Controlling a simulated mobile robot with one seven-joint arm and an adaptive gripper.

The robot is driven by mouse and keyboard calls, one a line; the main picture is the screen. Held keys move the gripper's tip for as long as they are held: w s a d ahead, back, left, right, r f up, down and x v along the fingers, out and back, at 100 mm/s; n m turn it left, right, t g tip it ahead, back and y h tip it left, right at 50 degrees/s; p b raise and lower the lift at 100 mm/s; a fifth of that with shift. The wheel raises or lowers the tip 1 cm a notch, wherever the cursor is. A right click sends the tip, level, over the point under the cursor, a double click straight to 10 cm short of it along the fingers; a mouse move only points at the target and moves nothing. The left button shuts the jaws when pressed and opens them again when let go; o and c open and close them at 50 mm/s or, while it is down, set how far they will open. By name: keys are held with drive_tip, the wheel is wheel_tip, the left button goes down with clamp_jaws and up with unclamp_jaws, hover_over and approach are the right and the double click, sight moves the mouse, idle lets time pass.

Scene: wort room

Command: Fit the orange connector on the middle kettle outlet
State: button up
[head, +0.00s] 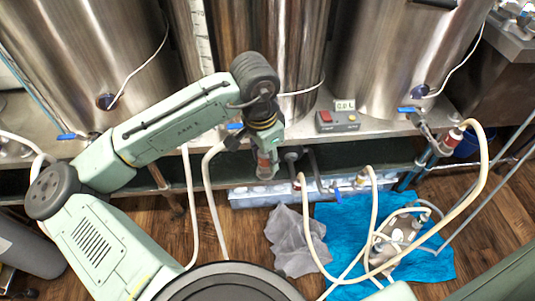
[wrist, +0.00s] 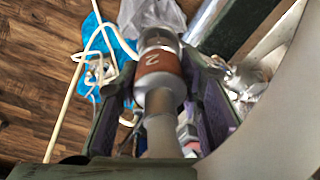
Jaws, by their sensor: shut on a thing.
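My gripper (head: 264,150) hangs in front of the middle kettle (head: 290,60), below the level of its base. It is shut on a connector (head: 264,165) with an orange-red band. In the wrist view my gripper (wrist: 160,105) has a finger on each side of the connector (wrist: 159,62), whose band is marked "2". A pale hose runs from its near end toward the bottom of that view. A blue valve handle (head: 235,126) shows just left of my gripper. My gripper and arm cover the middle outlet, so I cannot tell whether the connector touches it.
A control box (head: 338,121) sits on the shelf right of my gripper. The right kettle (head: 395,60) has a red-banded connector (head: 455,136) and hose nearby. A pump (head: 400,238) and looping hoses lie on a blue towel (head: 335,230), beside a grey cloth (head: 292,240).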

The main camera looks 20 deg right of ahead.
drive_tip(key=shift+f+b, duration=0.3)
drive_tip(key=shift+f, duration=0.35)
drive_tip(key=o, duration=1.3)
drive_tip(key=shift+o, duration=0.2)
drive_tip(key=shift+r, duration=0.1)
drive_tip(key=r, duration=0.8)
drive_tip(key=a+r, duration=0.1)
drive_tip(key=r, duration=0.3)
drive_tip(key=shift+s+a, duration=0.1)
drive_tip(key=shift+s, duration=0.15)
